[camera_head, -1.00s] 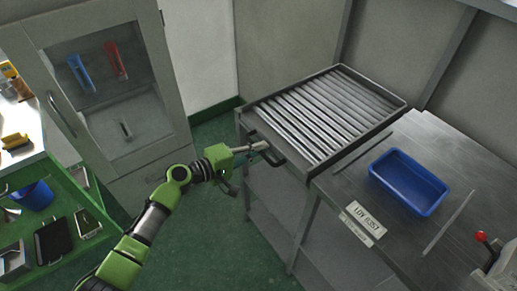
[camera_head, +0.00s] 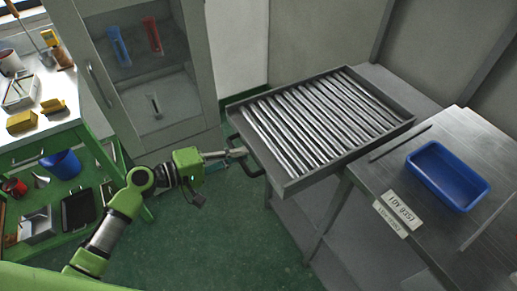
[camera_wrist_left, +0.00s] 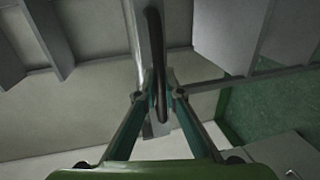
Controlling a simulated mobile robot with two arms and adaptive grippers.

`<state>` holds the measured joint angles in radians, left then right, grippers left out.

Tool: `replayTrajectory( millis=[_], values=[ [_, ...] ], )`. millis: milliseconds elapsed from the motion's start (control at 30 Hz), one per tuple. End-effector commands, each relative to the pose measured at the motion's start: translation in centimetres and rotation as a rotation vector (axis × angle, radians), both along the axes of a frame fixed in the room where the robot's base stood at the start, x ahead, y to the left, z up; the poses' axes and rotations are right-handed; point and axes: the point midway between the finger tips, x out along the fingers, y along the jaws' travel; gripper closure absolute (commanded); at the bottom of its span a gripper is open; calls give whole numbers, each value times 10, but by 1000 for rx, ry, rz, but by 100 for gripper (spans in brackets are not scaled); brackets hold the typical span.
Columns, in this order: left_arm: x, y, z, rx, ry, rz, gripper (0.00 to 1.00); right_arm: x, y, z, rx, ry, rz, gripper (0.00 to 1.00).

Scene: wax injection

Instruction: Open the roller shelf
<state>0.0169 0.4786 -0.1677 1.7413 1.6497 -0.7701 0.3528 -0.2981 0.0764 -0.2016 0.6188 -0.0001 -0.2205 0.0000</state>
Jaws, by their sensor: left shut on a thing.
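The roller shelf (camera_head: 318,128) is a grey tray with several metal rollers. In the head view it sticks out past the front of its grey bench, over the green floor. A dark handle (camera_head: 253,166) is on its front edge. My left gripper (camera_head: 238,153) is shut on this handle. In the left wrist view the fingers (camera_wrist_left: 160,112) close around the dark handle bar (camera_wrist_left: 155,50). My right gripper is not in view.
A blue bin (camera_head: 447,176) and a label plate (camera_head: 399,210) are on the bench right of the shelf. A grey cabinet (camera_head: 150,80) with a glass door stands behind my left arm. A green workbench (camera_head: 60,140) with tools is at the left. Green floor (camera_head: 225,240) is clear in front.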

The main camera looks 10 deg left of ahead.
Motion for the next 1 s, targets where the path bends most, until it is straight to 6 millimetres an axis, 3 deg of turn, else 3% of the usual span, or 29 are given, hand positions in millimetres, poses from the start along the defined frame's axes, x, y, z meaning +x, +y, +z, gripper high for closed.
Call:
replayTrajectory(
  millis=[233,667,700,767,1000],
  values=[
    [-19,26,-3,4,2,0,100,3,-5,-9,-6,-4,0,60],
    [-22,30,-1,2,3,0,100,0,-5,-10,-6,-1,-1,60],
    [-22,30,-1,2,3,0,86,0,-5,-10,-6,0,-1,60],
    [-22,30,-1,1,2,0,75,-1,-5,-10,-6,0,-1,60],
    [-22,30,-1,1,1,0,75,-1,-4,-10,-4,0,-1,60]
  ],
)
